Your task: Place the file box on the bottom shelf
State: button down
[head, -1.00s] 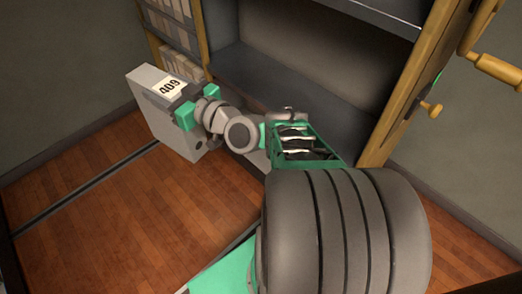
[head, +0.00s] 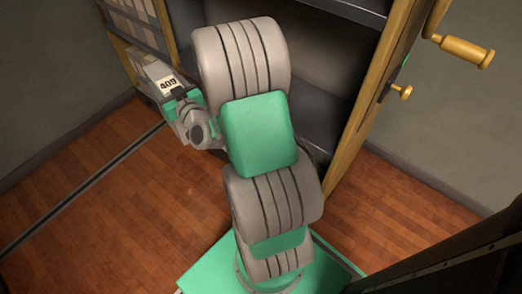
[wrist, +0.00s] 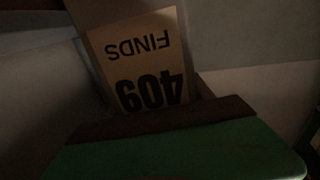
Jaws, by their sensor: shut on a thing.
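The file box (head: 152,69) is grey with a pale label reading 409. My gripper (head: 178,100) is shut on the file box. In the wrist view the label (wrist: 140,60) reads FINDS 409 upside down, close to the green gripper part. The dark shelf unit (head: 325,65) has wooden posts; my arm covers much of its lower opening. I cannot tell whether the box touches the unit.
A left bay (head: 138,28) holds several pale boxes. A wooden right post (head: 362,85) and a wooden handle (head: 465,52) stand at the right. A dark panel edge (head: 450,260) is at the lower right. The wooden floor (head: 90,215) at left is clear.

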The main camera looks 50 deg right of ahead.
jog(key=s+d+f+m+g+h+p, duration=0.1)
jog(key=s+d+f+m+h, duration=0.15)
jog(key=f, duration=0.55)
jog(key=s+d+f+m+g+h, duration=0.2)
jog(key=s+f+h, duration=0.2)
jog(key=f, duration=0.3)
jog(key=s+d+f+m+g+h+p, duration=0.1)
jog(key=s+d+f+m+h, duration=0.15)
jog(key=f, duration=0.55)
jog(key=w+d+b, duration=0.2)
jog(key=d+b, duration=0.3)
jog(key=d, duration=1.4)
notch_tip(320, 180, down, 7)
jog(key=b, duration=0.5)
jog(key=shift+s+d+n, duration=0.15)
jog(key=shift+s+n, duration=0.1)
jog(key=shift+n, duration=0.05)
jog(key=shift+c, duration=2)
grip_release()
jog(key=shift+f, duration=0.15)
jog(key=b+v, duration=0.2)
jog(key=v, duration=1)
jog(key=shift+b, duration=0.3)
